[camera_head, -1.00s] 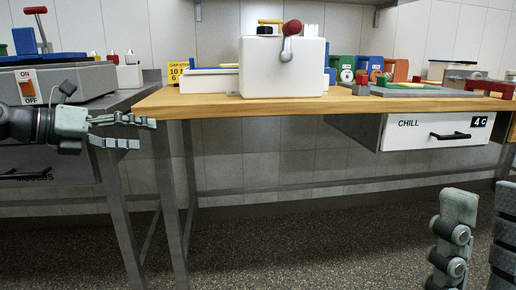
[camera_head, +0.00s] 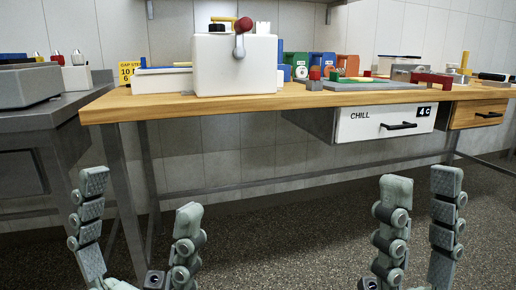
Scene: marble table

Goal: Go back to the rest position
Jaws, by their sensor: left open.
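My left gripper (camera_head: 138,205) is at the lower left, its two fingers pointing up and spread wide apart with nothing between them. My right gripper (camera_head: 421,195) is at the lower right, its fingers also up and apart, with only floor showing between them. Both grippers are in front of the wooden-topped table (camera_head: 290,100) and below its top, apart from it. The palms are partly cut off by the bottom edge.
A white box with a red-knobbed lever (camera_head: 215,70) stands on the wooden top. A white CHILL drawer (camera_head: 370,124) is under it. A grey table (camera_head: 70,108) stands at the left. Bare speckled floor (camera_head: 290,235) lies between my grippers.

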